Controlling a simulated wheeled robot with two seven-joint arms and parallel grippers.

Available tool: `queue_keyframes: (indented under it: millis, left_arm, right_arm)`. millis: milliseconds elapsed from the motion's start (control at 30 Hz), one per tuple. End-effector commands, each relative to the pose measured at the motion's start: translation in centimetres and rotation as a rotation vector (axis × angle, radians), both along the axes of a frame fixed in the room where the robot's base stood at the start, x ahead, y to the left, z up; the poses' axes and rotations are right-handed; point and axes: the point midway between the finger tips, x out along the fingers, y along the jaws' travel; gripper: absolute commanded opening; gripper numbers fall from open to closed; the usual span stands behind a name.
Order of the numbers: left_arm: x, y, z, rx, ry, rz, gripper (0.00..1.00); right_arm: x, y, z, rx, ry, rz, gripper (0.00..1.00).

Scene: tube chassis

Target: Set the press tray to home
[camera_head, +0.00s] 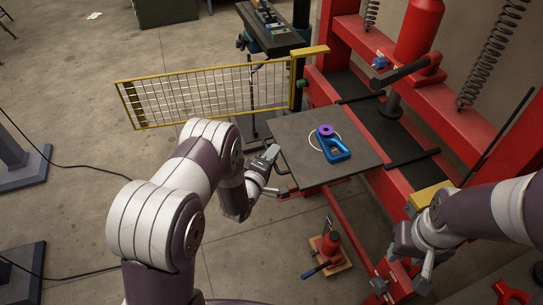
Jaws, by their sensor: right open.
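The press tray (292,136) is a flat dark grey plate that sticks out to the left from the red press frame. A blue fixture (334,152) with a purple ring (325,130) sits on it inside a pale circle. My right gripper (410,268) is open and empty, low at the right near the press's front.
The red press (400,190) with springs and a ram (390,104) fills the right side. A yellow mesh guard (200,97) stands open behind my left arm. A red bottle jack (331,242) stands on the floor below the tray. Open floor lies to the left.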

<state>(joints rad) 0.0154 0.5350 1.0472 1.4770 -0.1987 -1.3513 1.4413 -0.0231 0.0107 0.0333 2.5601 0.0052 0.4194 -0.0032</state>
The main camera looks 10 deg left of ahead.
Motion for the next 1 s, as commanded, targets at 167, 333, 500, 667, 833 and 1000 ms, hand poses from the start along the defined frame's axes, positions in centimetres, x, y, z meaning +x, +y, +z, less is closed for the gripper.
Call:
queue_keyframes:
  millis: [167, 333, 500, 667, 833, 1000]
  left_arm:
    - [-0.2, -0.1, -0.5, 0.001, 0.013, 0.000, 0.00]
    - [0.4, -1.2, -0.8, 0.001, 0.016, -0.003, 0.00]
    - [2.2, -3.9, -1.0, 0.002, 0.015, -0.006, 0.00]
    - [4.4, -7.3, -1.3, 0.002, 0.014, -0.007, 0.00]
    - [6.9, -11.0, -1.4, 0.002, 0.014, -0.007, 0.00]
    - [9.0, -14.1, -1.4, 0.003, 0.014, -0.006, 0.00]
  right_arm:
    - [0.0, 0.0, -0.1, 0.000, 0.000, 0.000, 0.43]
    - [0.0, 0.0, -0.7, 0.000, 0.000, 0.000, 0.43]
    - [0.0, 0.0, -2.1, 0.000, 0.000, 0.000, 0.43]
    - [0.0, 0.0, -4.1, 0.000, 0.000, 0.000, 0.43]
    - [0.0, 0.0, -6.5, 0.000, 0.000, 0.000, 0.43]
    - [0.0, 0.0, -8.6, 0.000, 0.000, 0.000, 0.43]
